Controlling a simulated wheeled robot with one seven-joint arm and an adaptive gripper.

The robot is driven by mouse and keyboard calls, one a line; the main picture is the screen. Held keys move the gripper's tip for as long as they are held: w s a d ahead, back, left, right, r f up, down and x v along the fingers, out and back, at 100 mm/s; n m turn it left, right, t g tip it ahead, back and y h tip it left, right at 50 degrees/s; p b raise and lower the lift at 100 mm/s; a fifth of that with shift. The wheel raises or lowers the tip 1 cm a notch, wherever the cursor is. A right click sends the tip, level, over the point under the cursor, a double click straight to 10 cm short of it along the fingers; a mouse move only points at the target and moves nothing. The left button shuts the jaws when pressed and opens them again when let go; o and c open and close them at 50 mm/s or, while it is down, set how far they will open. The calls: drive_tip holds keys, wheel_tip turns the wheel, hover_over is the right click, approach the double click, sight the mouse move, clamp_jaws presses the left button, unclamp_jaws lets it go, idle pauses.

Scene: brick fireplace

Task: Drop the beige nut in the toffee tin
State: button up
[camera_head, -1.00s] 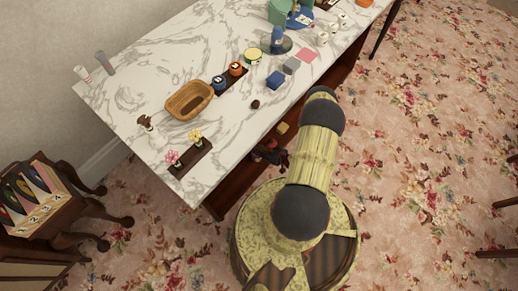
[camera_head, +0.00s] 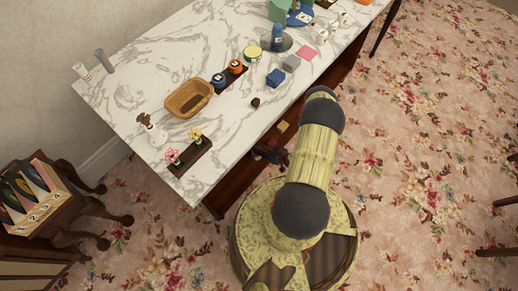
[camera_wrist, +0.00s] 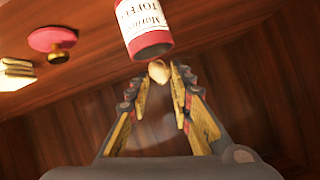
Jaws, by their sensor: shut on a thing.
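The beige nut (camera_wrist: 158,72) is between the tips of my gripper (camera_wrist: 160,80) in the wrist view. My gripper is shut on it, the fingers reaching in from both sides. The toffee tin (camera_wrist: 145,28), red with a white label, is just above the nut in that picture. Its upper part is cut off by the frame, and I cannot tell whether the nut touches it. In the head view my arm hides most of the area around my gripper, and I cannot make out the nut there.
Dark wooden surfaces surround my gripper. A pink round thing with a brass knob (camera_wrist: 52,42) and a pale yellow stack (camera_wrist: 14,74) are at left in the wrist view. The marble table (camera_head: 225,145) carries a wooden bowl (camera_head: 172,108), a blue block (camera_head: 275,78) and a flower stand (camera_head: 190,158).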

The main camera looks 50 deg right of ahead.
drive_tip(key=o, duration=0.8)
idle(0.5)
wheel_tip(320, 180, up, 5)
drive_tip(key=p, duration=0.3)
idle(0.4)
idle(0.4)
